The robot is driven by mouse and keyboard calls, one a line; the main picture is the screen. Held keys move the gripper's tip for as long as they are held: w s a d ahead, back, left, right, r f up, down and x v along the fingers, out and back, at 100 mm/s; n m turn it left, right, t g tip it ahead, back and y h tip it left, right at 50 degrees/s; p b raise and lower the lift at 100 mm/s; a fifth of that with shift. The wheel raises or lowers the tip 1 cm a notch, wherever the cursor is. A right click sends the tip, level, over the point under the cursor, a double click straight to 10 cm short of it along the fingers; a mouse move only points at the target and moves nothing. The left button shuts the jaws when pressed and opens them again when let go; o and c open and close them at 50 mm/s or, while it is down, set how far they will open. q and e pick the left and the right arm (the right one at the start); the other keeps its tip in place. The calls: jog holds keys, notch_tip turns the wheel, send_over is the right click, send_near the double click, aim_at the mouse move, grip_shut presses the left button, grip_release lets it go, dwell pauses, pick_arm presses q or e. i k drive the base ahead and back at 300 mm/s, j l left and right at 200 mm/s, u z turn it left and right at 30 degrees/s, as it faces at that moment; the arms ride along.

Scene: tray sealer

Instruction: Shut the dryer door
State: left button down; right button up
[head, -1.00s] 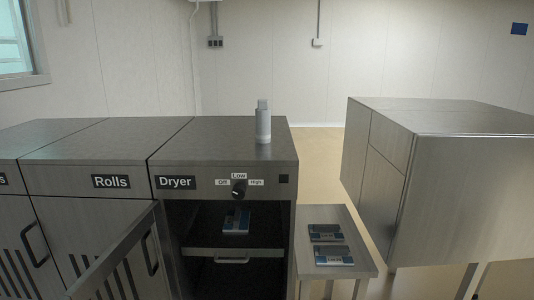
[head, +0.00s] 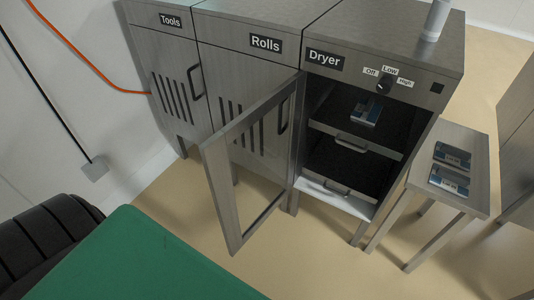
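The dryer (head: 440,101) is a metal cabinet in the upper right of the head view, labelled Dryer, with a knob (head: 384,86) marked Off, Low and High. Its door (head: 223,193), a metal frame with a window, is hinged on the left and stands wide open, swung out toward me. Inside are two dark shelves with handles, and a small blue-and-white pack (head: 366,112) lies on the upper one. Neither of my grippers shows in the head view.
Cabinets labelled Rolls (head: 226,54) and Tools (head: 146,45) adjoin the dryer on the left. A small side table (head: 467,133) with two packs stands on its right. A grey-white bottle (head: 435,20) stands on top. A green surface (head: 140,262) fills the lower left. Floor before the dryer is clear.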

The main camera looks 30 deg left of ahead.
aim_at(214, 151)
jog(key=i+j+z, duration=0.1)
jog(key=j+z, duration=0.15)
jog(key=j, duration=0.55)
jog(key=j+z, duration=0.25)
jog(key=j, duration=0.6)
jog(key=j+z, duration=0.25)
jog(key=j, duration=0.55)
jog(key=k+j+z, duration=0.25)
jog(key=j, duration=0.55)
jog(key=i, duration=0.05)
